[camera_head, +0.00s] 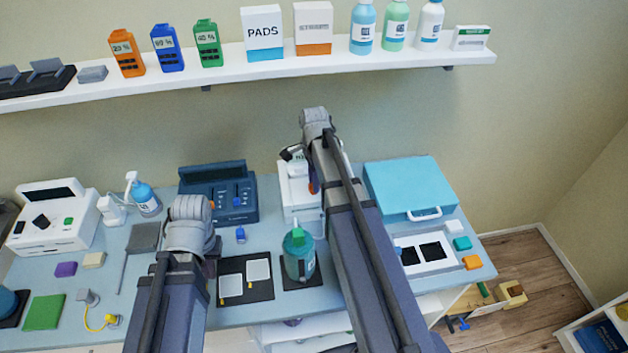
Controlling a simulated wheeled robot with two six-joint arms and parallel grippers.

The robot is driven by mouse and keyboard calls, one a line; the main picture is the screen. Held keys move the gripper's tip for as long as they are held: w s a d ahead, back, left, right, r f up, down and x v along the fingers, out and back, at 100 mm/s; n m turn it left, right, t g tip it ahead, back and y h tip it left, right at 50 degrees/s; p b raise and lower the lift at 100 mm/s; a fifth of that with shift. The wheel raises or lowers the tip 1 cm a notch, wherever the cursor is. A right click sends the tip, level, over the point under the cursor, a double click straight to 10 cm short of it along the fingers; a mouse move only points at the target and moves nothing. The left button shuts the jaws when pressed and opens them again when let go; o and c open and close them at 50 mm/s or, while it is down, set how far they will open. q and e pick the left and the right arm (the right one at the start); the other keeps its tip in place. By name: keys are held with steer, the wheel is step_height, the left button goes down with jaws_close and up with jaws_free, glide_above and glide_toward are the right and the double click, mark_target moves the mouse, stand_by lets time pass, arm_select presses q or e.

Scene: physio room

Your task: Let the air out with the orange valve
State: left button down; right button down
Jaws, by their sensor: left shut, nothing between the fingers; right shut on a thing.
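A small orange piece (313,188), which looks like the orange valve, shows at the left edge of my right arm, against a white unit (301,204). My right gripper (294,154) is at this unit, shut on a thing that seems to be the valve. The forearm hides most of the fingers and the contact. My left gripper (212,250) is shut and empty over the table, left of the black mat; its wrist and forearm hide most of it.
A teal bottle (299,259) stands just left of my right forearm. A dark blue device (217,191) is behind my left wrist. A turquoise case (411,187) and a white tray (425,248) lie right of my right arm. A loaded shelf (230,72) runs above.

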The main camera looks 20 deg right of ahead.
steer(key=shift+n, duration=0.3)
steer(key=n, duration=0.3)
steer(key=shift+n, duration=0.4)
steer(key=n, duration=0.3)
steer(key=shift+n, duration=0.4)
steer(key=n, duration=0.4)
steer(key=shift+n, duration=2.1)
steer(key=c, duration=0.9)
jaws_free()
